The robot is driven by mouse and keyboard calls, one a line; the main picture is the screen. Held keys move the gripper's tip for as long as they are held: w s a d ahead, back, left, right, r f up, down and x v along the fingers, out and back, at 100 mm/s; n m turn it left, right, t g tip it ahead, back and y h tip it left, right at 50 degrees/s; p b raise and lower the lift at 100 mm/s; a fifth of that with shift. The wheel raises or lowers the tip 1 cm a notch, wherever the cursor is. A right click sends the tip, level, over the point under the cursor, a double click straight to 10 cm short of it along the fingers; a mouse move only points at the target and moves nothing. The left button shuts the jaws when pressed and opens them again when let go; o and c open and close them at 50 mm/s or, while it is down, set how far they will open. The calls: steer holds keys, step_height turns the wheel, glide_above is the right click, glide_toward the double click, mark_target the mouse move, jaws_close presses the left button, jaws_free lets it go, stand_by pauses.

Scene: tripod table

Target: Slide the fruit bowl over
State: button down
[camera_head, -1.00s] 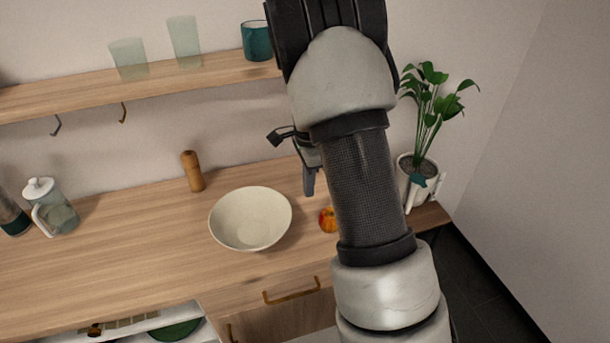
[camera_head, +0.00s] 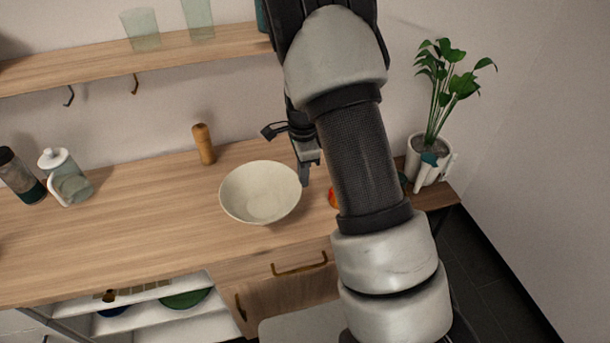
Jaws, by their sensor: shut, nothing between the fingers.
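The fruit bowl (camera_head: 260,192) is a cream, empty-looking bowl standing upright on the wooden counter (camera_head: 130,240), near its front edge above a drawer. My gripper (camera_head: 304,180) points down just to the right of the bowl's rim, with its fingers shut and nothing between them. The fingertips look very close to the rim; I cannot tell whether they touch it. My arm hides part of the counter to the right.
An orange fruit (camera_head: 334,197) lies right of the bowl, partly behind my arm. A wooden mill (camera_head: 204,144) stands behind the bowl. A glass jug (camera_head: 66,177) and dark bottle (camera_head: 20,177) stand left. A potted plant (camera_head: 430,150) stands right. Counter left of the bowl is clear.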

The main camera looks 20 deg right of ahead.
steer(key=a+p, duration=0.3)
steer(key=a, duration=2.6)
steer(key=shift+s+a, duration=0.1)
steer(key=shift+a, duration=0.05)
